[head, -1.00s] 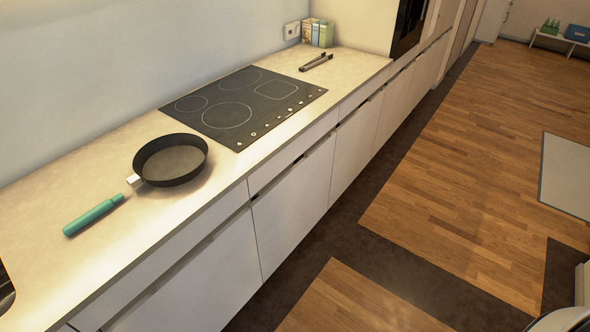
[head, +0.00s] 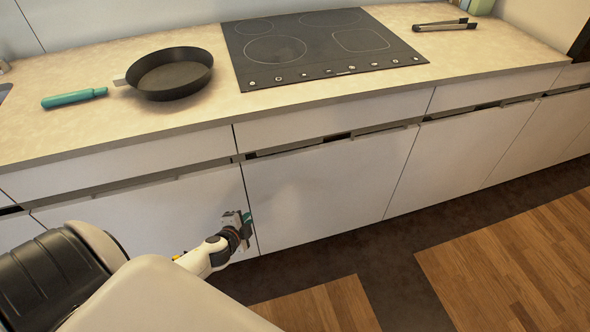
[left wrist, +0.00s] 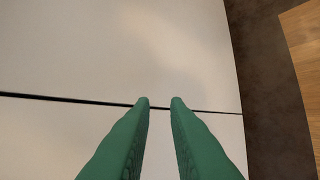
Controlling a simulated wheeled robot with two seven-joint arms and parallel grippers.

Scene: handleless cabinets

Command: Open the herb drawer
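No label marks the herb drawer. Closed white drawer fronts run under the worktop: one at left (head: 120,165), one below the hob (head: 335,122) and one at right (head: 495,90). They have no handles; dark gaps run along their lower edges. My left gripper (head: 246,222) is low in front of the cabinet doors, near the seam between two of them, below the drawer row. In the left wrist view its green fingers (left wrist: 160,103) are a little apart with nothing between them. A dark seam crosses the white fronts beyond. My right gripper is not in view.
A black pan (head: 172,75) with a teal handle stands on the worktop (head: 60,135) left of the black hob (head: 318,50). Tongs (head: 445,25) lie at right. White doors (head: 320,190) fill the space below the drawers. The floor (head: 510,265) at right is clear.

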